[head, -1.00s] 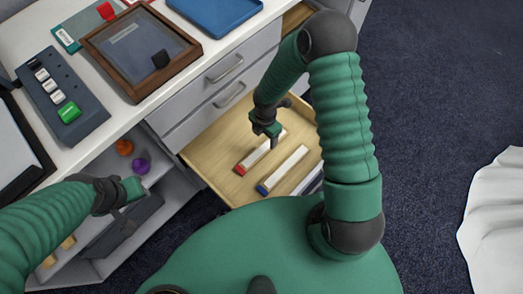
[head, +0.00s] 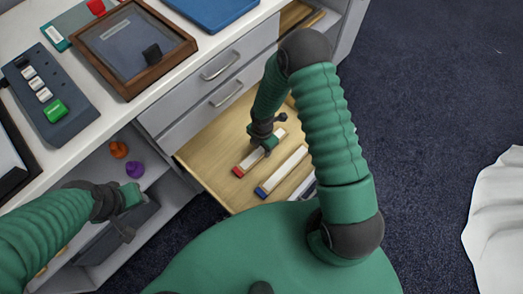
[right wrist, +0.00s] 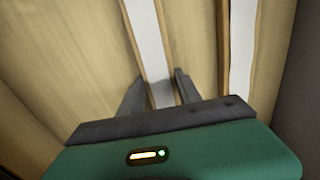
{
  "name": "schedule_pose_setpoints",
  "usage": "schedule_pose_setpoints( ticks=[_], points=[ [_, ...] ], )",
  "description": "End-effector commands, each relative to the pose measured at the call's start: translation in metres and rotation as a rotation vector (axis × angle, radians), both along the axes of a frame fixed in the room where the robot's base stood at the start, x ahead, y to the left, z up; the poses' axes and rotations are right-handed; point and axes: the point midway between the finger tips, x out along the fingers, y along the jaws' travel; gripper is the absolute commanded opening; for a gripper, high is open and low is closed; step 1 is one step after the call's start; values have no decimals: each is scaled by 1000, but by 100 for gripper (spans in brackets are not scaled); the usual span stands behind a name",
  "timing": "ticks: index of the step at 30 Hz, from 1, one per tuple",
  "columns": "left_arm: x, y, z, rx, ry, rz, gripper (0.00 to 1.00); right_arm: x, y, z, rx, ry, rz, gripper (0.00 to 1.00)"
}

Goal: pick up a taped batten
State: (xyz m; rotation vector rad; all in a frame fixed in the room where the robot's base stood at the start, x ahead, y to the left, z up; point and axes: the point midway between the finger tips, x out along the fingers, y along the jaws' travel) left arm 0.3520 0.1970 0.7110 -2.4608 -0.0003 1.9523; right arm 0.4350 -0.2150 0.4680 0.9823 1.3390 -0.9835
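In the open wooden drawer (head: 215,150) lie slim battens, each with a white face and wooden edges. The nearest to my right gripper has a red end (head: 249,163); beside it lies one with a blue end (head: 281,172). A third long piece (head: 303,187) is partly hidden by my body. My right gripper (head: 268,149) is low over the far part of the red-ended batten. In the right wrist view its fingers (right wrist: 160,80) stand apart, one on each side of a batten (right wrist: 148,40).
Another batten (right wrist: 238,50) lies to the right in the wrist view. Closed drawers (head: 222,82) and the white tabletop (head: 150,92) are left of the open drawer. Orange (head: 118,149) and purple (head: 135,169) objects sit on the shelf.

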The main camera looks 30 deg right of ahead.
Motion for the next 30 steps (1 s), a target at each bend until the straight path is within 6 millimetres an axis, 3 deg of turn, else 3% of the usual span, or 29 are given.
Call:
schedule_pose_setpoints(
  ticks=[1, 8, 17, 30],
  points=[
    [0, 0, 0, 0, 0, 0, 36, 0, 0, 0, 0, 0, 0, 31],
    [0, 0, 0, 0, 0, 0, 36, 0, 0, 0, 0, 0, 0, 1],
    [0, 0, 3, 0, 0, 0, 36, 1, 0, 5, 1, -2, 0, 0],
    [0, 0, 43, 0, 0, 0, 36, 0, 0, 98, 0, -1, -10, 0]
  ],
)
